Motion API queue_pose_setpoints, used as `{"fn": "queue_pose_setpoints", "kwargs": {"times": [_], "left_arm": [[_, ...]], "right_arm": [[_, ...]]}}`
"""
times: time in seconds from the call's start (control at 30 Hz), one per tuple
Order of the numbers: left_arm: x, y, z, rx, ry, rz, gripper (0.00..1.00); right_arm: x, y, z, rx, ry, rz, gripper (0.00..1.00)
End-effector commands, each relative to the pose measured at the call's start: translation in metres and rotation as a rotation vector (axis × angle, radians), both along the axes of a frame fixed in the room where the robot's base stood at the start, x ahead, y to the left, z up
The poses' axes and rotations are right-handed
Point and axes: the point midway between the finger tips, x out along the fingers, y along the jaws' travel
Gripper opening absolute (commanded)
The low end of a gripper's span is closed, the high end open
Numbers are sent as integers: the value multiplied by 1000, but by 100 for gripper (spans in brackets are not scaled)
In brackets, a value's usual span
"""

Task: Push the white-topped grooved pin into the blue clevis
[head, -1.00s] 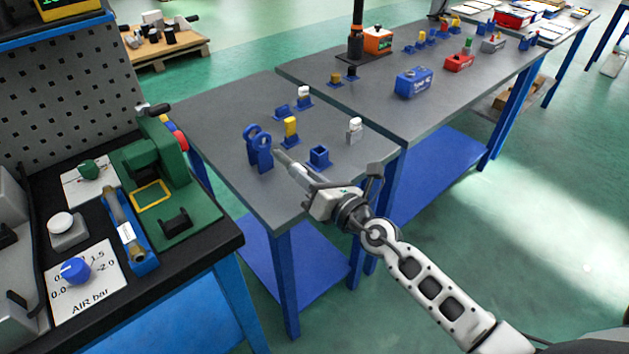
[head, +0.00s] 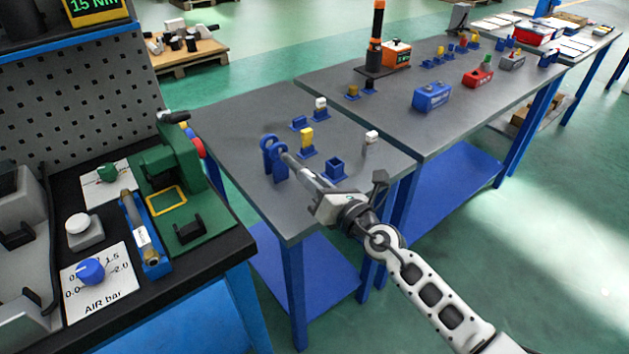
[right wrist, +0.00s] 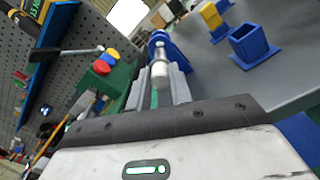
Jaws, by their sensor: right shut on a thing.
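The blue clevis (head: 279,169), with two upright ringed ears, stands on the grey table near its left edge. It also shows at the top of the right wrist view (right wrist: 157,38). My right gripper (head: 316,183) is shut on the grooved pin (head: 292,161). The pin's white top (right wrist: 160,74) sits between the fingers, and its grey metal shank points at the clevis. The pin's tip is at or very close to the near ear; I cannot tell whether it has entered the hole. My left gripper is not in view.
A white-topped piece (head: 371,138) stands farther right. The green fixture (head: 165,175) is on the dark bench at left.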

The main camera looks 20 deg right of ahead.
Motion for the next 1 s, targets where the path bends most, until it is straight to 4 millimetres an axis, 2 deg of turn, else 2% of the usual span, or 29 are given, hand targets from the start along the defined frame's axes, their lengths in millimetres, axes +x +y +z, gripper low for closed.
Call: {"fn": "queue_pose_setpoints", "kwargs": {"times": [1.0], "left_arm": [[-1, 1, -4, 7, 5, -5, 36]], "right_arm": [[22, 8, 1, 2, -3, 0, 0]]}}
